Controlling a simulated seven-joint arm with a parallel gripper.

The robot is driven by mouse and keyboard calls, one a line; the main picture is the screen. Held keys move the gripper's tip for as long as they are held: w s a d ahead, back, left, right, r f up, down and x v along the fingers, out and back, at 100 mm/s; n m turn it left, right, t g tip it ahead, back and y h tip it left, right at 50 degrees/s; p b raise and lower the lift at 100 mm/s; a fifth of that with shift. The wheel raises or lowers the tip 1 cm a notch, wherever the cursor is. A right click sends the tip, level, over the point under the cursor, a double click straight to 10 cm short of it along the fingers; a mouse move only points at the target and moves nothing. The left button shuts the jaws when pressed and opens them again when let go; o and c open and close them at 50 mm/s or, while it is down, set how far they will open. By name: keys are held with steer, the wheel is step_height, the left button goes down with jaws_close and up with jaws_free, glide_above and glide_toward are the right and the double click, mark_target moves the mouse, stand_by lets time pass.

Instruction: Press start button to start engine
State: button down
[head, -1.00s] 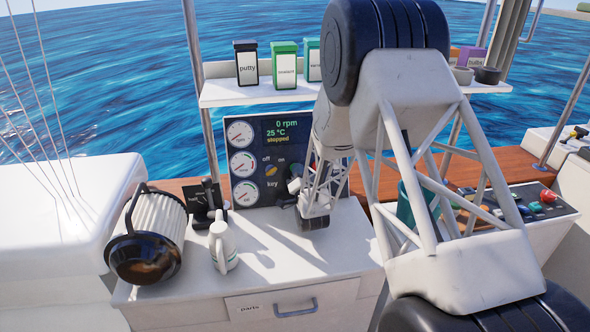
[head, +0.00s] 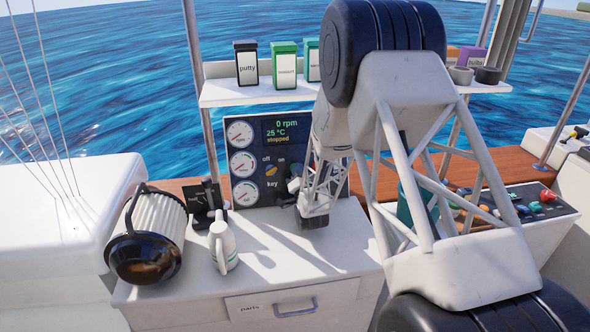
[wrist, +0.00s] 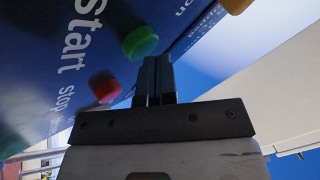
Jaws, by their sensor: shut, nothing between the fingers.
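The engine panel (head: 246,205) is dark blue, with a display (head: 284,130) reading 0 rpm, 25 °C, stopped. An orange key knob (head: 271,171) sits below the "off" and "on" labels. In the wrist view the green button (wrist: 139,42) is beside the "Start" label, and the red button (wrist: 104,86) is by "Stop". My gripper (wrist: 155,62) is shut and empty, its tips close beside the green button; I cannot tell whether they touch it. In the head view my arm hides the start button.
A shelf (head: 240,93) with labelled boxes is above the panel.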

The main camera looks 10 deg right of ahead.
steer(key=shift+w+f, duration=0.2)
steer(key=shift+w, duration=0.15)
stand_by(0.7)
steer(key=shift+s+r, duration=0.1)
stand_by(0.4)
steer(key=shift+s+r, duration=0.25)
steer(key=shift+s, duration=0.25)
steer(key=shift+s+r, duration=0.2)
steer(key=shift+s, duration=0.3)
steer(key=shift+s+r, duration=0.35)
steer(key=shift+s, duration=0.4)
steer(key=shift+s+r, duration=0.35)
steer(key=shift+s, duration=0.4)
steer(key=shift+s+r, duration=0.35)
steer(key=shift+s, duration=0.4)
steer(key=shift+r, duration=0.1)
